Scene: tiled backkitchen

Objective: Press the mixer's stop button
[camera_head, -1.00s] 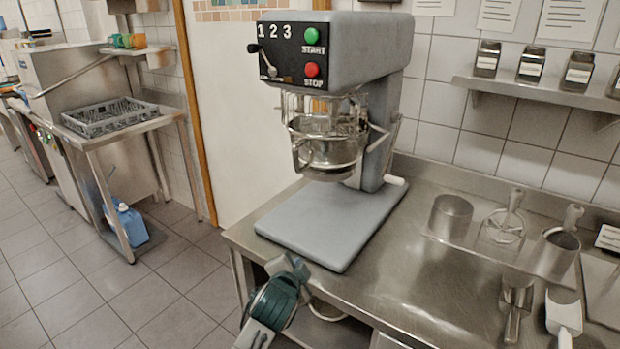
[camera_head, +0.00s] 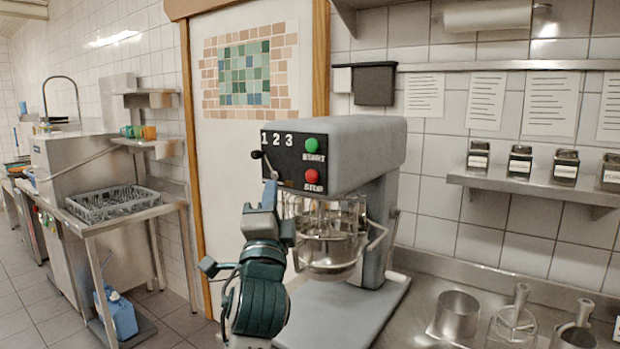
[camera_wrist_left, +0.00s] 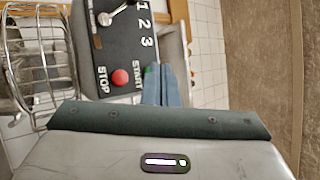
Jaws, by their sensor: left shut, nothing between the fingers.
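The grey mixer (camera_head: 365,150) stands on the steel counter. Its black panel carries a green START button (camera_head: 312,145) and, below it, the red STOP button (camera_head: 312,176). My left gripper (camera_head: 270,187) is raised in front of the mixer, its fingertips left of the STOP button in the head view. It is shut and empty. In the left wrist view the red STOP button (camera_wrist_left: 120,78) is in clear sight beside the closed fingers (camera_wrist_left: 165,84). There the fingers partly cover the green START button. No contact with the STOP button shows. My right gripper is out of view.
The mixer's wire guard and bowl (camera_head: 330,240) hang under its head, close to my left gripper. A small lever (camera_head: 258,155) sticks out at the panel's left. A wall shelf (camera_head: 540,188) with dark jars is at right. A steel pot (camera_head: 457,314) stands on the counter.

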